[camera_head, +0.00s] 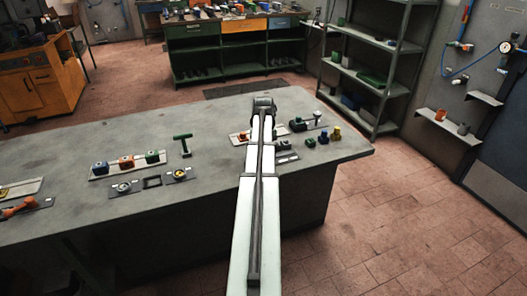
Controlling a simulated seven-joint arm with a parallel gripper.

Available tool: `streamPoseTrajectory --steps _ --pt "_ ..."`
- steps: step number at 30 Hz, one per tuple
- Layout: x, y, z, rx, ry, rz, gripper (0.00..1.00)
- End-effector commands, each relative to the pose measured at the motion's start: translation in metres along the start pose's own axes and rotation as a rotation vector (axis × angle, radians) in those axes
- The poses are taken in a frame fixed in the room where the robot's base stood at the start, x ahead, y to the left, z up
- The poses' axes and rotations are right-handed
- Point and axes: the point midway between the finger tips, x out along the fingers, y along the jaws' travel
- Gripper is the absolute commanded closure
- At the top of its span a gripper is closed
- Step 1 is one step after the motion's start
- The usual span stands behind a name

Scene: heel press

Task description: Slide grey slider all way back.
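My arm (262,180) reaches from the bottom edge over the bench, ending in a dark joint (264,104). My gripper does not show; the arm appears to hide it. I cannot clearly pick out the grey slider. A small dark grey block (283,145) sits just right of my arm, beside a flat plate (286,157); it is too small to tell whether it is the slider. A dark part with a knob (318,116) stands farther back right. Part of this area is hidden behind my arm.
Small green, blue and yellow pieces (336,133) stand near the right end.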

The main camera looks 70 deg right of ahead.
Motion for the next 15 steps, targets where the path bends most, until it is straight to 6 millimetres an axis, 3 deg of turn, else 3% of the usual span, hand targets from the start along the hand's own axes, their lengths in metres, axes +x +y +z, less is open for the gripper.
streamPoseTrajectory --steps 4,15 --pt "-0.0002 0.0000 0.0000 0.000 0.000 0.000 0.51" --pt "-0.0004 0.0000 0.0000 0.000 0.000 0.000 0.86"
